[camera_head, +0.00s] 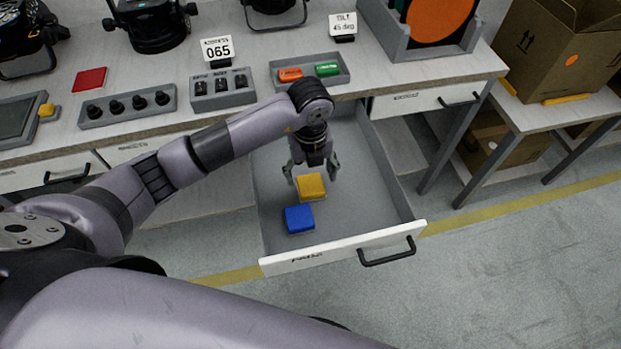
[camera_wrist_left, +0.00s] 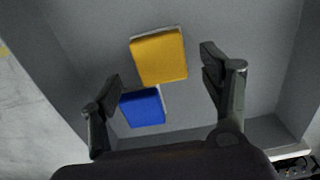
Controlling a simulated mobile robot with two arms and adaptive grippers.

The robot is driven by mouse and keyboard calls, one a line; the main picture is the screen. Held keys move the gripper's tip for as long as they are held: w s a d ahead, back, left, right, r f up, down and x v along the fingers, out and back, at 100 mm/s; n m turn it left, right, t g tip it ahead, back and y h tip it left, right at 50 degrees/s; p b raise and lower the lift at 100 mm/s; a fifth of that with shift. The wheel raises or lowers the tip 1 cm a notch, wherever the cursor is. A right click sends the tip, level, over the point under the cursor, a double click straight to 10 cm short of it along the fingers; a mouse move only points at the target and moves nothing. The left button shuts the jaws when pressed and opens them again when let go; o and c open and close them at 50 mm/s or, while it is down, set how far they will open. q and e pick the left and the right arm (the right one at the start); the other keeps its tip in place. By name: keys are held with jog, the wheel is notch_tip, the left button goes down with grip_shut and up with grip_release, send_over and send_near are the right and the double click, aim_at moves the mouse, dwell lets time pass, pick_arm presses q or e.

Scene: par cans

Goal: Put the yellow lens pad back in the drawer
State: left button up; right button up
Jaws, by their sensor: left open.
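The yellow lens pad (camera_head: 311,186) lies on the floor of the open drawer (camera_head: 385,240), beside a blue pad (camera_head: 299,219). In the left wrist view the yellow pad (camera_wrist_left: 159,57) and the blue pad (camera_wrist_left: 143,108) lie close together, corner to corner. My left gripper (camera_head: 312,172) is inside the drawer area, just above and behind the yellow pad. Its two fingers (camera_wrist_left: 162,80) are spread wide with nothing between them held. My right gripper is not in view.
The drawer's black handle (camera_head: 387,252) is at its front right. On the bench are a red pad (camera_head: 90,80), a grey tray (camera_head: 345,75) with orange and green items, and a knob panel (camera_head: 128,106). Cardboard boxes (camera_head: 550,50) stand at right.

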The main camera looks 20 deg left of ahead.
aim_at(311, 184)
pick_arm(q)
notch_tip(311, 184, up, 8)
jog(key=shift+r, duration=0.2)
